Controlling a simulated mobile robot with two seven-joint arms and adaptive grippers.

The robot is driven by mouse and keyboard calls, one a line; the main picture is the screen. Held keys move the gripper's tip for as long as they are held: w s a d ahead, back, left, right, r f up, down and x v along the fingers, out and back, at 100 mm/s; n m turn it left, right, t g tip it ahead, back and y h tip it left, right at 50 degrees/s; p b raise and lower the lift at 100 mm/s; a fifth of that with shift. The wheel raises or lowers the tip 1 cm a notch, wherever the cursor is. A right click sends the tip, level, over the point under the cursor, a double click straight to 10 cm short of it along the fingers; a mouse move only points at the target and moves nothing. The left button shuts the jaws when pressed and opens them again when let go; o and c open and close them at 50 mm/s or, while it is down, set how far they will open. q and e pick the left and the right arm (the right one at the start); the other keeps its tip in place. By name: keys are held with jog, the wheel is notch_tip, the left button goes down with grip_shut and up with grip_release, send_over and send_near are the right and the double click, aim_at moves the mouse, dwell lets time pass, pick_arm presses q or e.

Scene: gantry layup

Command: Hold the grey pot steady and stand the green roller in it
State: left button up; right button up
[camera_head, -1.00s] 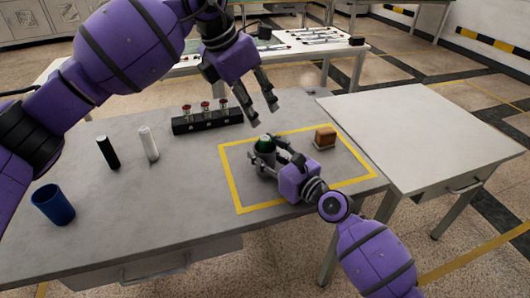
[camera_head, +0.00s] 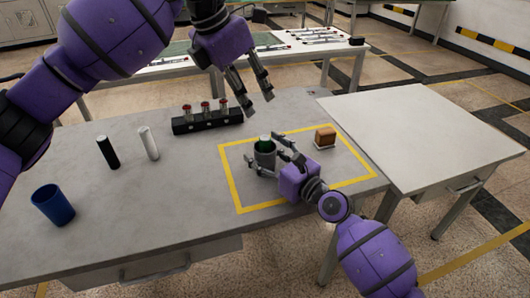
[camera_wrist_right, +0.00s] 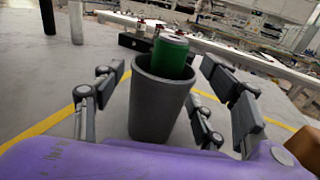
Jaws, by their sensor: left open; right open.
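The grey pot (camera_head: 264,159) stands upright inside the yellow taped outline on the table. The green roller (camera_head: 265,143) with a pale top stands in the pot, its upper part showing above the rim. In the right wrist view the pot (camera_wrist_right: 158,105) sits between the spread fingers, and the roller (camera_wrist_right: 170,58) leans slightly to the right in it. My right gripper (camera_head: 268,155) is open, its fingers on either side of the pot and apart from it. My left gripper (camera_head: 258,105) is open and empty, above and behind the pot.
A black rack (camera_head: 207,122) with several red-topped items stands at the back. A black roller (camera_head: 108,152), a white roller (camera_head: 149,143) and a blue cup (camera_head: 53,205) stand at the left. A brown block (camera_head: 325,137) sits right of the pot. A bare pale table (camera_head: 425,135) adjoins at right.

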jog(key=v, duration=1.2)
jog(key=shift+d, duration=0.1)
